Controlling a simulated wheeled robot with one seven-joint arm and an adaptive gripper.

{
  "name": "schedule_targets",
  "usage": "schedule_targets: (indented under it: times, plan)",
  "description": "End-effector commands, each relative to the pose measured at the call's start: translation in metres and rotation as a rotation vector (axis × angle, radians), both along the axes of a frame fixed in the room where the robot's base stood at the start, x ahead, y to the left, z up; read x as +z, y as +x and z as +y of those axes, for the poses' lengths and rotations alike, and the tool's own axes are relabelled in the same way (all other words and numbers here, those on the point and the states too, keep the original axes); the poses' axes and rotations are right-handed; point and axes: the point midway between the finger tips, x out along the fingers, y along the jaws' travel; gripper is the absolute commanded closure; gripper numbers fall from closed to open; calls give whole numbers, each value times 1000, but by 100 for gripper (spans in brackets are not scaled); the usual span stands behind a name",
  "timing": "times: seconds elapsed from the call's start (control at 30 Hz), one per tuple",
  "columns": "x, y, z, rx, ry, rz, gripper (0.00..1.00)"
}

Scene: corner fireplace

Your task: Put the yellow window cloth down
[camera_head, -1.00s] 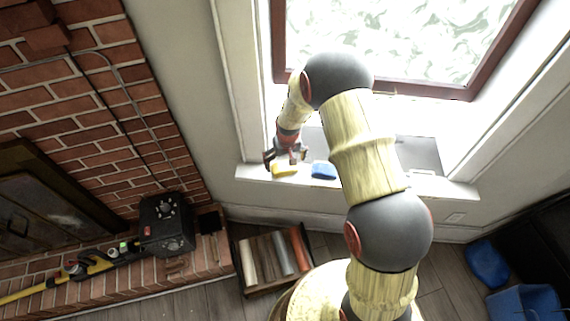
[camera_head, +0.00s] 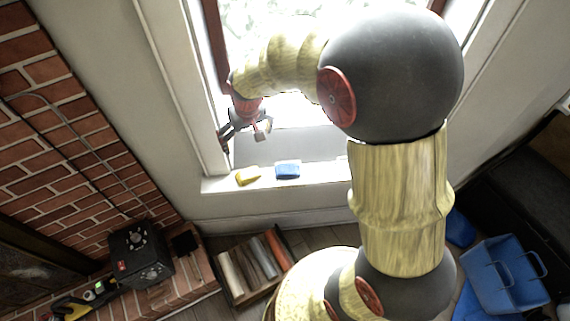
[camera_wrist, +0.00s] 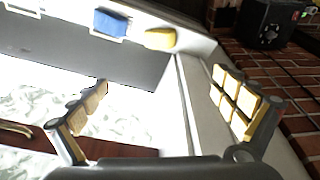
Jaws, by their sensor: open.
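The yellow window cloth (camera_head: 248,176) lies on the white window sill (camera_head: 216,185), near its left end. It also shows in the wrist view (camera_wrist: 160,39), at the top centre, on the sill. My gripper (camera_head: 247,136) is open and empty, above and behind the cloth by the window's lower left corner, and apart from it. In the wrist view its two padded fingers (camera_wrist: 165,105) are spread wide with nothing between them.
A blue cloth or sponge-like item (camera_head: 288,170) lies on the sill right of the yellow cloth. A log crate (camera_head: 232,278) stands on the floor below. A black device (camera_head: 139,255) stands on the brick hearth. A blue bin (camera_head: 503,277) is at right.

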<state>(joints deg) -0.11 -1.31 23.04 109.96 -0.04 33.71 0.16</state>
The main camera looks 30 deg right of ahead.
Motion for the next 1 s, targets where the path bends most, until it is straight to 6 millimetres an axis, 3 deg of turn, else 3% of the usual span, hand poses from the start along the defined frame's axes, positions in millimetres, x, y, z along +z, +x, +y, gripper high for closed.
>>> schedule_targets:
  times: [0.03, 0.2, 0.43, 0.6, 0.7, 0.83, 1.0]
  plan:
    - [26, -14, 0, 0, 0, -25, 2]
    - [92, -68, 0, 0, 0, -81, 2]
    - [151, -154, -1, 0, 0, -158, 2]
    - [170, -211, -1, 0, 0, -206, 2]
    - [173, -235, -1, 0, 0, -223, 2]
    - [174, -251, -1, 0, 0, -235, 2]
    - [173, -255, -1, 0, 0, -236, 2]
